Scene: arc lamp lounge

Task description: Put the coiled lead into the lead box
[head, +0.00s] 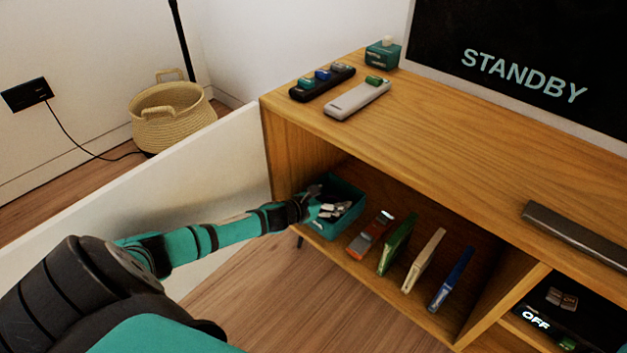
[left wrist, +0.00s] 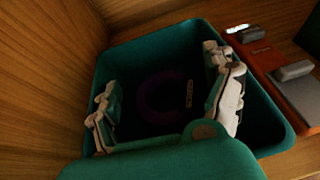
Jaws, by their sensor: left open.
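The lead box is an open teal bin (head: 350,187) in the left end of the cabinet's open compartment. It fills much of the left wrist view (left wrist: 272,128). A dark purple coil (left wrist: 146,105), the coiled lead, lies inside the box with a small pale tag beside it. It is dim there, and I cannot make the coil out in the head view. My left gripper (head: 330,211) reaches into the box. Its pale fingers are spread apart on either side of the coil, with a gap between them and it. My right gripper is not in view.
An orange and grey device (head: 369,236) stands just right of the box, then green (head: 397,244), cream (head: 424,259) and blue (head: 451,280) upright cases. The cabinet top overhangs the box. A white panel (head: 190,185) stands at the cabinet's left.

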